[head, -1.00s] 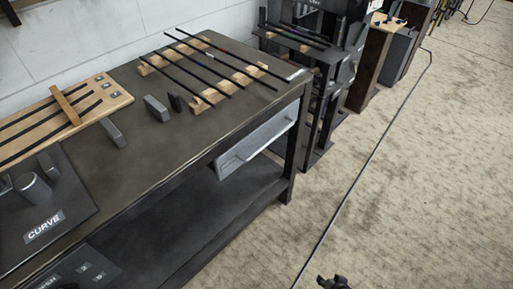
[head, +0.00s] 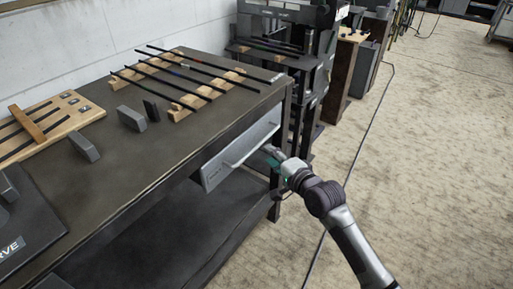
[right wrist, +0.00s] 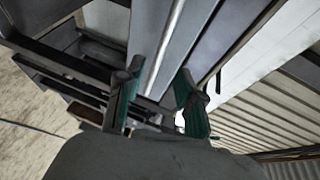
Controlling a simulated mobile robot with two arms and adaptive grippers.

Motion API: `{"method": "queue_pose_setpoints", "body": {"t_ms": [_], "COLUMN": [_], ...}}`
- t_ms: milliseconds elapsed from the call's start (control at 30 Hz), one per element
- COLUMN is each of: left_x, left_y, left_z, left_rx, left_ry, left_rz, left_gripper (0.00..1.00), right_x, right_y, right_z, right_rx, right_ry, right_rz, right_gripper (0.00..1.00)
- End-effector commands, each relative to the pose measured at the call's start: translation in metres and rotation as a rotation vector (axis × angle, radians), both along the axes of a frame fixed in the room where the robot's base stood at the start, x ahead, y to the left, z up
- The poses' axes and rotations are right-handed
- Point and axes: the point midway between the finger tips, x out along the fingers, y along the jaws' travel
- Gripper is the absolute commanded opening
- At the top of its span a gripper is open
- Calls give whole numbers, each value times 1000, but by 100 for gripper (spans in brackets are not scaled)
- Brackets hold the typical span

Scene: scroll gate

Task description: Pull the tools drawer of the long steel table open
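The long steel table (head: 120,185) runs along the wall in the head view. My right gripper (head: 271,152) is at the right end of the drawer front, close to the handle. In the right wrist view my right gripper (right wrist: 160,98) has its two green-padded fingers apart, with a pale grey bar-like edge beyond and between them. Contact cannot be told. My left gripper is not in view.
Dark rods lie on wooden rests (head: 190,108) on the table top. Grey blocks (head: 131,118) and a wooden slotted board (head: 55,120) lie further left. A black rack (head: 290,60) stands beyond the table. A cable crosses the floor (head: 430,160), which is otherwise clear.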

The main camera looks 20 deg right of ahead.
Motion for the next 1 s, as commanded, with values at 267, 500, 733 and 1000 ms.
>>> {"method": "queue_pose_setpoints", "body": {"t_ms": [267, 500, 733, 1000], "left_x": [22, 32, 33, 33], "left_y": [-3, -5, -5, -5], "left_z": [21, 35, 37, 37], "left_rx": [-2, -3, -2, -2], "left_ry": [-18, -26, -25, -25], "left_rz": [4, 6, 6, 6], "left_gripper": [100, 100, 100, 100], "right_x": [54, 75, 77, 77], "right_y": [14, 20, 21, 21], "right_z": [-11, -15, -15, -15], "right_rx": [-1, -1, -1, -1], "right_ry": [-1, 0, 0, 1], "right_rz": [-1, -1, -1, -1], "right_gripper": [37, 37, 37, 7]}}
